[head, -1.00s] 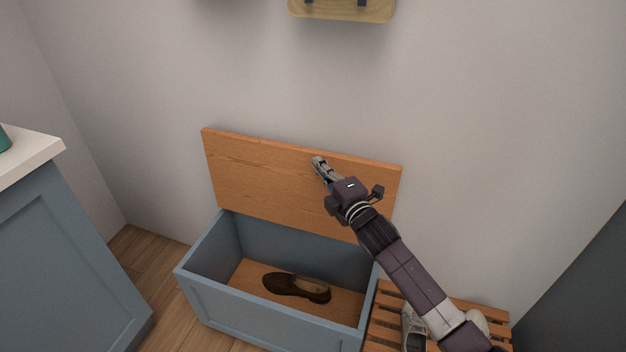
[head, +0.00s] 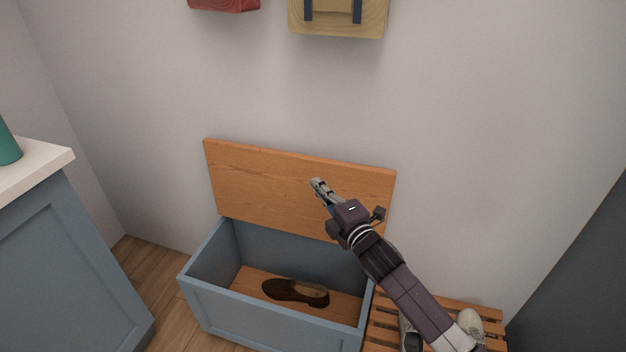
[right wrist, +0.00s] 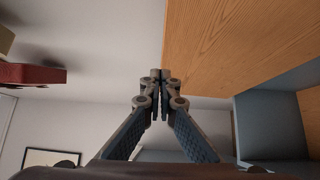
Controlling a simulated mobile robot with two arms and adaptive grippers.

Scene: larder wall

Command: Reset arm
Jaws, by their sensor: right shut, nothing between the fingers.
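My right gripper (head: 319,186) is shut and empty. In the head view it is in front of the raised wooden lid (head: 245,180) of the blue chest (head: 270,318). In the right wrist view the closed fingertips (right wrist: 160,76) meet at the middle, with the lid (right wrist: 240,45) at the upper right. The lid stands open against the wall. A brown shoe (head: 295,293) lies inside the chest on its wooden floor. My left gripper is not in view.
A blue cabinet with a pale top (head: 40,165) stands at the left. A slatted wooden rack (head: 385,330) with pale shoes (head: 472,324) is right of the chest. The wall between is bare.

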